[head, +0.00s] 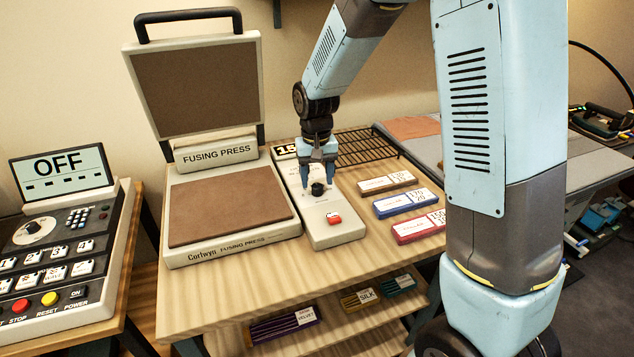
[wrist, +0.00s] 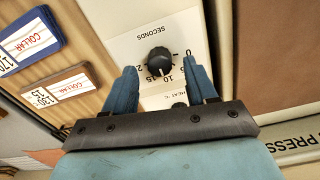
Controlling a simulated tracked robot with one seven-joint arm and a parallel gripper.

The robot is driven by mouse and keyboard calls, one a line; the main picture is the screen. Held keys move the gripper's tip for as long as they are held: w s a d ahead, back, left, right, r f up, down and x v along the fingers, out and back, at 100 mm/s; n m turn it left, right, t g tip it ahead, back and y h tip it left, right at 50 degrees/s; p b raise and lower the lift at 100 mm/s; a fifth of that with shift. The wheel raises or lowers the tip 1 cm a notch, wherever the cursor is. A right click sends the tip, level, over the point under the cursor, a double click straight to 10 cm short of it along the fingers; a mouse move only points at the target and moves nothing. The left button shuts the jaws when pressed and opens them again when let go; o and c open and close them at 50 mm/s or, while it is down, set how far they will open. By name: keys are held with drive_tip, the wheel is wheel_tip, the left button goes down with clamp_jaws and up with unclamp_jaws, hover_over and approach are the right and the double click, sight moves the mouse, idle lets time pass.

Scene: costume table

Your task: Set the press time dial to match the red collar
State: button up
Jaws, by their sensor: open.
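The press time dial (wrist: 160,61) is a black knob on a white panel marked SECONDS; its pale pointer faces the scale near 10, though the exact setting is hard to read. The dial also shows in the head view (head: 318,188). My gripper (wrist: 160,70) is open, pointing down over the dial, with one blue finger on each side and a visible gap to the knob. It shows in the head view too (head: 319,180). The red collar card (head: 418,226) lies at the right front of the table; its figures look like 150 over a partly hidden number.
A second knob (wrist: 180,104), marked HEAT, sits beside the dial, partly hidden. A red switch (head: 333,218) is on the same panel. The fusing press (head: 230,205) stands open at left. Blue (head: 405,202) and brown (head: 386,183) collar cards and a black rack (head: 365,147) lie right.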

sight(317, 185)
wheel_tip(317, 185, up, 12)
drive_tip(key=shift+f, duration=0.15)
idle(0.5)
drive_tip(key=s+d+r+t, duration=0.3)
drive_tip(key=s+d+r, duration=0.6)
drive_tip(key=s+d, duration=0.2)
drive_tip(key=s+d+t, duration=0.1)
drive_tip(key=s+d, duration=0.2)
drive_tip(key=s, duration=0.3)
drive_tip(key=s+d+r+m+t, duration=0.1)
drive_tip(key=s+d, duration=0.2)
drive_tip(key=s, duration=0.4)
drive_tip(key=shift+d+t, duration=0.3)
drive_tip(key=shift+d, duration=0.1)
